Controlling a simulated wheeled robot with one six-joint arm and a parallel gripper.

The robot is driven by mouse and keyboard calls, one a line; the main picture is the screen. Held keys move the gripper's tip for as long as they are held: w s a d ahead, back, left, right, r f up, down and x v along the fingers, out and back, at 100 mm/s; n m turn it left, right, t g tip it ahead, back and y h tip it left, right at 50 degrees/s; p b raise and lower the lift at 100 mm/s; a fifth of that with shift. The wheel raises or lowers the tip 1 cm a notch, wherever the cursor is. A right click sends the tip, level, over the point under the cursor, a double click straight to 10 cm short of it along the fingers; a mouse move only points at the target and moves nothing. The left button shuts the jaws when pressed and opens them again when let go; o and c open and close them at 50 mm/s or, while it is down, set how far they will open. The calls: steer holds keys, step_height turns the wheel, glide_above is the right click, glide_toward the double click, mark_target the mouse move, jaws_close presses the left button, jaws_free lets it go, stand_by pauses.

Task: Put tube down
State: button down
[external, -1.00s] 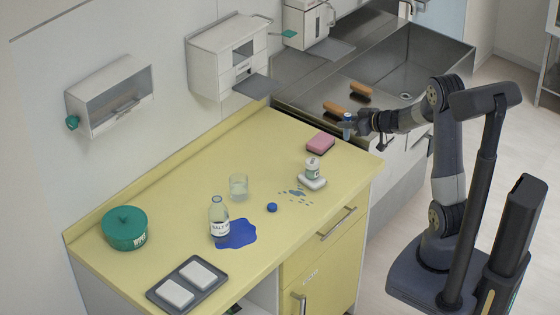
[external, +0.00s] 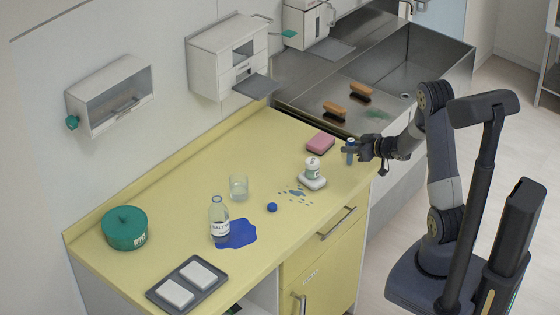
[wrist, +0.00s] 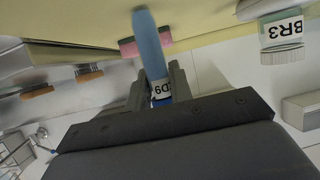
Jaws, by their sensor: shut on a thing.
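The tube (external: 350,152) is a slim blue cylinder. It is upright in the external view, near the far right corner of the yellow counter (external: 160,195). My gripper (external: 358,151) is shut on it. In the wrist view the tube (wrist: 150,48) stands out from between the fingers of my gripper (wrist: 158,92), with a white label reading partly "D9" close to the fingers. I cannot tell whether its lower end touches the counter.
A pink sponge (external: 320,142) lies left of the tube. Brushes (external: 361,91) lie by the steel sink (external: 432,65). A bottle (external: 219,218), blue puddle (external: 237,234) and glass (external: 239,187) are farther left.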

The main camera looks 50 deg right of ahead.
steer(key=shift+f, duration=0.1)
steer(key=c, duration=1.7)
jaws_free()
steer(key=shift+f, duration=0.1)
steer(key=o, duration=0.4)
steer(key=shift+o, duration=0.2)
steer(key=shift+r, duration=0.3)
steer(key=v, duration=1.2)
steer(key=shift+p, duration=0.4)
steer(key=shift+f, duration=0.15)
steer(key=x, duration=1.2)
steer(key=shift+w+r, duration=0.1)
steer(key=shift+r, duration=0.9)
